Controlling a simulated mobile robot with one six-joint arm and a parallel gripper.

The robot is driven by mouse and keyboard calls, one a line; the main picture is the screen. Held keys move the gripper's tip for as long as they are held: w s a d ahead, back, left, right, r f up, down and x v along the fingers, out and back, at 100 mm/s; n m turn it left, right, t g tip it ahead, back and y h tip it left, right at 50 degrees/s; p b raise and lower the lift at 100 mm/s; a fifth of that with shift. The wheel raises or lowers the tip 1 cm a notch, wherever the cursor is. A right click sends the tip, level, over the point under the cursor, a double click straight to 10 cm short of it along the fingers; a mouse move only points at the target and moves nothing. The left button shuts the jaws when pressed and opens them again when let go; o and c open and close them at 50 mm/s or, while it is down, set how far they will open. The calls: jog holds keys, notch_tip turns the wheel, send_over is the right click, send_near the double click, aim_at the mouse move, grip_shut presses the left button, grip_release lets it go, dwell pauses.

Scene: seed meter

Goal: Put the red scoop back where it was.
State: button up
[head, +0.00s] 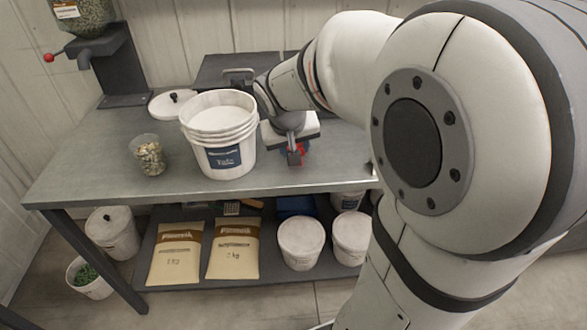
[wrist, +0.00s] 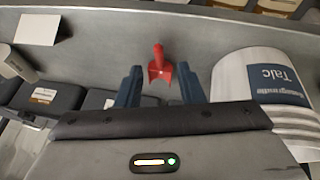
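The red scoop (wrist: 160,66) appears to lie on the grey table, its handle toward the table's front edge. In the head view only small red parts of the scoop (head: 301,149) show beside my fingers. My gripper (wrist: 159,70) is open, pointing down, with one blue-grey finger on each side of the scoop and a visible gap to both. In the head view my gripper (head: 294,157) is just right of the white Talc bucket (head: 224,158). The bucket also shows at the right of the wrist view (wrist: 232,75).
A clear cup of seeds (head: 148,155) stands left of the bucket, and a lid (head: 172,104) lies behind it. A seed dispenser (head: 100,60) stands at the back left. Dark cases (wrist: 50,97) and a white card (wrist: 38,29) are on the table. Bags and tubs fill the lower shelf.

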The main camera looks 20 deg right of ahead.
jog(key=s+a+r+n+y+p, duration=0.1)
jog(key=s+a, duration=0.2)
jog(key=s, duration=0.5)
jog(key=s+a+r+g+y+p, duration=0.1)
jog(key=s+a+y+p, duration=0.1)
jog(key=s, duration=0.7)
jog(key=shift+a+n+p, duration=0.3)
jog(key=shift+a+n, duration=0.1)
jog(key=shift+a, duration=0.4)
jog(key=shift+w, duration=0.1)
